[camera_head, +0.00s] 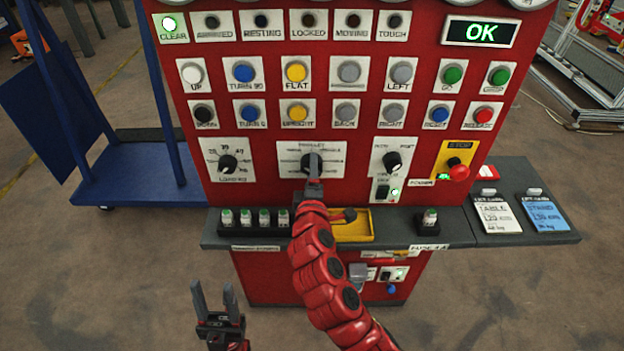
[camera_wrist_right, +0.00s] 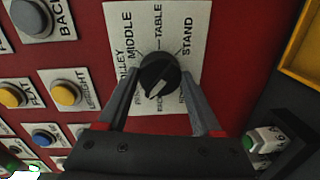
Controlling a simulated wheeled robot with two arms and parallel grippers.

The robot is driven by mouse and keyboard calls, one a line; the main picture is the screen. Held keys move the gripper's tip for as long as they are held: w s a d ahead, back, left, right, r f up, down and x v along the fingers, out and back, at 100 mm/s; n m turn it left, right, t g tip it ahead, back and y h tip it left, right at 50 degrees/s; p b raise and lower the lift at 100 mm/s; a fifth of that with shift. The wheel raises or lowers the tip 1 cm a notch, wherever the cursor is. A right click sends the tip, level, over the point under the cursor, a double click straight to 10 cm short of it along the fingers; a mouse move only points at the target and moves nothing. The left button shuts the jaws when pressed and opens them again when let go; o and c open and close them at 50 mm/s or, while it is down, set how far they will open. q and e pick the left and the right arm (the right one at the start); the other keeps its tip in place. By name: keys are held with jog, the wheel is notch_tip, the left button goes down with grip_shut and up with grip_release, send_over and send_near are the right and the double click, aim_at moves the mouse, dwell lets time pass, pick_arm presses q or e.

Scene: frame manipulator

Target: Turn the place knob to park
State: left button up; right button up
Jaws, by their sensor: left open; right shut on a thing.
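The place knob (camera_wrist_right: 158,72) is a round black knob on a white plate with MIDDLE, TABLE and STAND labels, in the right wrist view. Its pale pointer mark faces the lower left of that view, toward small labels I cannot read. My right gripper (camera_wrist_right: 161,84) is shut on the knob, one finger at each side. In the head view the right gripper (camera_head: 313,170) reaches the plate (camera_head: 333,150) and hides most of the knob. My left gripper (camera_head: 228,298) is open and empty, low in front of the red panel, away from the knob.
The red panel (camera_head: 350,135) has rows of buttons above and other knobs beside the plate. A red stop button (camera_head: 458,170) is at the right. An OK display (camera_head: 480,32) is lit.

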jog(key=shift+f+m+b, duration=0.1)
jog(key=shift+m+b, duration=0.35)
jog(key=shift+m, duration=0.15)
jog(key=o, duration=1.4)
jog(key=s+p, duration=0.1)
jog(key=s, duration=0.4)
jog(key=s+p, duration=0.1)
jog(key=s, duration=0.5)
jog(key=s+r+p, duration=0.1)
jog(key=s, duration=0.5)
jog(key=shift+s, duration=0.2)
